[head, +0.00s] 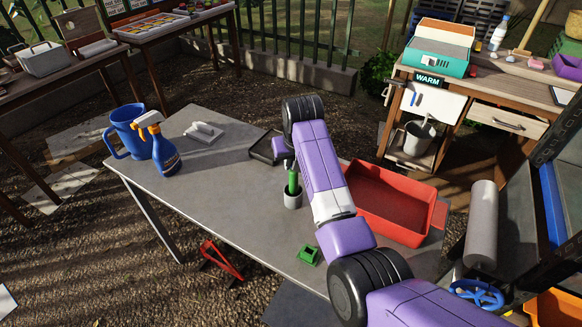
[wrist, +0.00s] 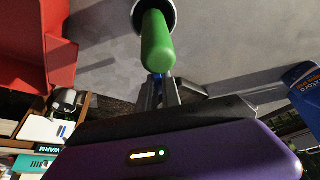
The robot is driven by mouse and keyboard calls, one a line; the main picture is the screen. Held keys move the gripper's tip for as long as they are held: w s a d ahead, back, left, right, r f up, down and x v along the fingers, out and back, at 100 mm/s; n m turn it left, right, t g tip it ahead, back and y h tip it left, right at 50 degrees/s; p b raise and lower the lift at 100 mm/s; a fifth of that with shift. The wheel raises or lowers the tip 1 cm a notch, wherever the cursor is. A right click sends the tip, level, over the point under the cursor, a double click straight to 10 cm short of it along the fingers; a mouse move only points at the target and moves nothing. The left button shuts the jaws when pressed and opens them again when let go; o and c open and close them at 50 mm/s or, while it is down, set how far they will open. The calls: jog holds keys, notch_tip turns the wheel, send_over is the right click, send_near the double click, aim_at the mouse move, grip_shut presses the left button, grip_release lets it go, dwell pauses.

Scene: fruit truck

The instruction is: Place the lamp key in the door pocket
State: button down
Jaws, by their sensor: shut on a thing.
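A green-handled tool (head: 293,181) stands upright in a small grey cup (head: 293,200) on the grey table. In the wrist view the green handle (wrist: 157,45) runs from the round cup rim (wrist: 138,12) toward my gripper (wrist: 160,88). My gripper is shut on this handle near its end; in the head view my purple arm mostly hides the jaws. I cannot tell whether this tool is the lamp key. A small green object (head: 308,255) lies apart near the table's front edge. I cannot make out the door pocket; a dark panel with a blue strip (head: 551,203) stands at the right.
A red tray (head: 437,222) lies right of my arm, a dark tray (head: 261,150) left of it. A grey roll (head: 482,225) is at the right. The table's middle left is clear.

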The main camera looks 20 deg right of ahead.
jog(key=shift+f, duration=1.1)
jog(key=c, duration=1.5)
grip_release()
jog(key=shift+f, duration=0.1)
jog(key=shift+c, duration=0.2)
